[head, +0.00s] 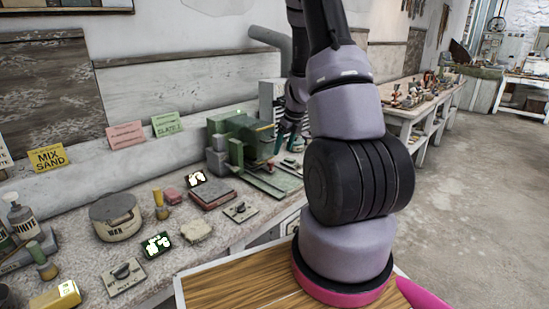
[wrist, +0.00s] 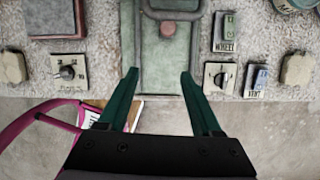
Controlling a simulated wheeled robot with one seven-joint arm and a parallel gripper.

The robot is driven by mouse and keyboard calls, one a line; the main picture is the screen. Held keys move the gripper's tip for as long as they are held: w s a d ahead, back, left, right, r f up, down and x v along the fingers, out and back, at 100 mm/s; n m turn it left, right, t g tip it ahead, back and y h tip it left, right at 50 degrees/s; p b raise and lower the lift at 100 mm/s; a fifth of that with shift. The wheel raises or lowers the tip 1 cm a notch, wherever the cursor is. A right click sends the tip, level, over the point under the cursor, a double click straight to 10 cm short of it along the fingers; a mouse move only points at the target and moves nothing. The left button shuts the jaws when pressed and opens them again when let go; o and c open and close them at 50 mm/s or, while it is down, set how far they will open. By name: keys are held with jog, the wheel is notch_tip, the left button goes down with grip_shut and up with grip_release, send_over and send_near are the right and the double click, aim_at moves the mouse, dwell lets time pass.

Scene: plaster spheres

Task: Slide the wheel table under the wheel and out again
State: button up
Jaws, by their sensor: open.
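A green bench machine (head: 238,138) stands on the worktop in the head view, with a flat green sliding table (head: 262,183) running toward the front edge. In the wrist view the green table (wrist: 160,75) fills the middle, with a raised bar (wrist: 170,14) and a round reddish-brown knob (wrist: 168,29) at its far part. I cannot make out the wheel clearly. My gripper (wrist: 158,78) is open and empty, its two green fingers apart over the table's near end. In the head view my gripper (head: 290,136) is beside the machine, partly hidden by my arm.
A "WHEEL" switch plate (wrist: 226,32), a dial plate (wrist: 220,77) and a "VENT" plate (wrist: 255,80) lie right of the table. Another dial plate (wrist: 69,73) lies left. A wax tin (head: 115,217) and small blocks crowd the worktop. Floor is open at right.

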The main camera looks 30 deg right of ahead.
aim_at(271, 161)
jog(key=shift+n+t, duration=0.4)
jog(key=shift+t, duration=0.1)
jog(key=w+f, duration=0.2)
jog(key=f, duration=0.1)
jog(key=w+a+f, duration=0.1)
jog(key=w+f, duration=0.1)
jog(key=w, duration=0.1)
jog(key=w+f, duration=0.2)
jog(key=f, duration=0.1)
jog(key=shift+w+a+f, duration=0.2)
jog(key=shift+w+f, duration=0.1)
grip_shut()
dwell(1.0)
